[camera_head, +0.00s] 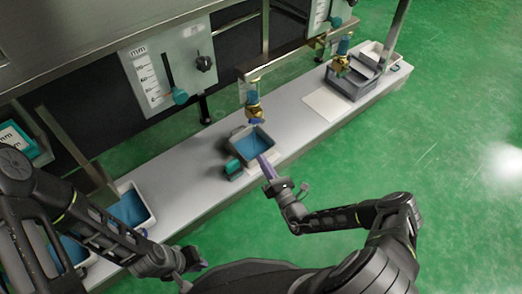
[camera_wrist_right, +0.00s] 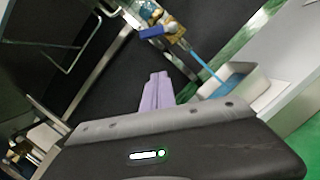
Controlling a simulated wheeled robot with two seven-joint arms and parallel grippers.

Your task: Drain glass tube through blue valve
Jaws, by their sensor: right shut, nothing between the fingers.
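The brass valve with a blue handle (camera_head: 257,122) hangs below a glass tube holding blue liquid (camera_head: 252,97) in the middle of the bench. In the right wrist view the blue handle (camera_wrist_right: 152,31) is at the top, and a blue stream (camera_wrist_right: 205,66) runs from the brass outlet into a white tray (camera_wrist_right: 258,84). The tray (camera_head: 232,146) holds blue liquid. My right gripper (camera_head: 265,162) is in front of the tray; its purple fingers (camera_wrist_right: 155,92) are shut and empty, apart from the handle. My left gripper (camera_head: 198,266) is low near my base; its jaw state is unclear.
A grey crate (camera_head: 352,84) and a white sheet (camera_head: 324,104) are farther right, under another valve (camera_head: 341,62). A panel with a teal knob (camera_head: 180,96) stands behind. Green floor is open at right.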

